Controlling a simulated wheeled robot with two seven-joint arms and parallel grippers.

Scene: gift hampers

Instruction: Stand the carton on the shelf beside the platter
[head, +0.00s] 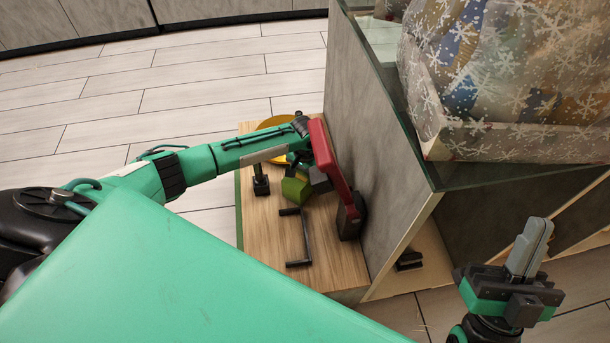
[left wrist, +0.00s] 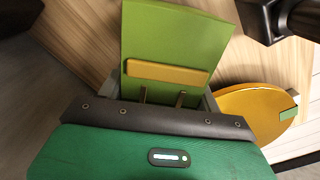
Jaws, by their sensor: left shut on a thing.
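My left gripper (left wrist: 158,94) is shut on the green carton (left wrist: 175,45), which has a yellow band across it. Part of the carton (head: 295,190) shows beside the grey finger in the head view, low over the wooden shelf (head: 262,240). I cannot tell whether its base touches the shelf. The yellow platter (head: 268,125) lies at the far end, partly hidden by my left arm. It also shows in the left wrist view (left wrist: 245,105), to the right of the carton and apart from it. My right gripper (head: 530,250) is empty, away at the lower right, its fingers together.
A red and black object (head: 325,160) stands against the grey panel (head: 372,120), close right of my left gripper. A black bracket (head: 305,238) and a black post-like thing (head: 260,183) are on the shelf. A snowflake-wrapped hamper (head: 510,80) sits on the glass top. The shelf's near end is bare.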

